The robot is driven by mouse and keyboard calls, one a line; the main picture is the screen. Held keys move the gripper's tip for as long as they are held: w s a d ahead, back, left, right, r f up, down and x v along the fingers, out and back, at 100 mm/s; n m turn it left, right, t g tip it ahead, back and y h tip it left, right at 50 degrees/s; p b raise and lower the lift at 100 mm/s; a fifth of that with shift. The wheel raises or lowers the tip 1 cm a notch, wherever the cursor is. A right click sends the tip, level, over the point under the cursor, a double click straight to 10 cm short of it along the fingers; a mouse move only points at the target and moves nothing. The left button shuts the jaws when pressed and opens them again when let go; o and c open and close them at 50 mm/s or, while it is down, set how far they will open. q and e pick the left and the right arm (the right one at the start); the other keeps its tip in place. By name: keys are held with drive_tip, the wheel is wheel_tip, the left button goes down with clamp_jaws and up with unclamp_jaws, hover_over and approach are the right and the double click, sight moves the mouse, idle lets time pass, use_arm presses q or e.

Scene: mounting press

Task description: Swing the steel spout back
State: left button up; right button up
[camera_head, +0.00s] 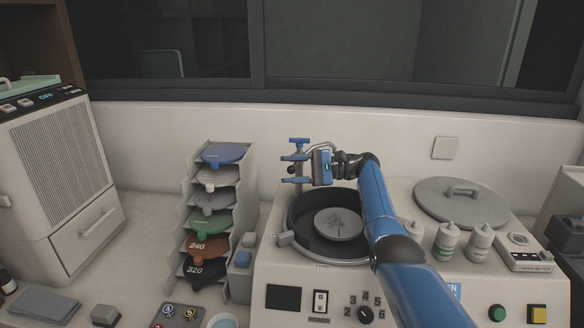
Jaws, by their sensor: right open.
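The steel spout (323,146) is a thin curved tube at the back of the polishing machine's bowl. Its post carries a blue handle (299,140) on top. My right gripper (294,169) is open at the post, just below the blue handle, with its two blue fingers one above the other and pointing left. The gripper body and wrist hide most of the spout, including its outlet end. I cannot tell whether the fingers touch the post. My left gripper is out of view.
The dark round bowl (299,222) holds a grey disc (338,224). A rack of coloured discs (247,215) stands left of the machine. My right arm crosses over the machine's middle.

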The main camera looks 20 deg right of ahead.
drive_tip(key=shift+r, duration=0.1)
drive_tip(key=shift+r, duration=0.6)
drive_tip(key=o, duration=0.3)
drive_tip(key=r, duration=0.4)
drive_tip(key=w+r, duration=0.1)
drive_tip(key=r, duration=0.1)
drive_tip(key=shift+d+b, duration=0.15)
drive_tip(key=shift+b, duration=0.25)
drive_tip(key=r, duration=0.2)
drive_tip(key=s+r, duration=0.1)
drive_tip(key=r, duration=0.3)
drive_tip(key=shift+s+a+r, duration=0.25)
drive_tip(key=shift+s+r, duration=0.05)
drive_tip(key=shift+s, duration=0.05)
drive_tip(key=c, duration=0.3)
wheel_tip(320, 180, up, 6)
drive_tip(key=p, duration=0.1)
drive_tip(key=shift+w, duration=0.3)
drive_tip(key=shift+w+d, duration=0.1)
drive_tip(key=shift+d, duration=0.05)
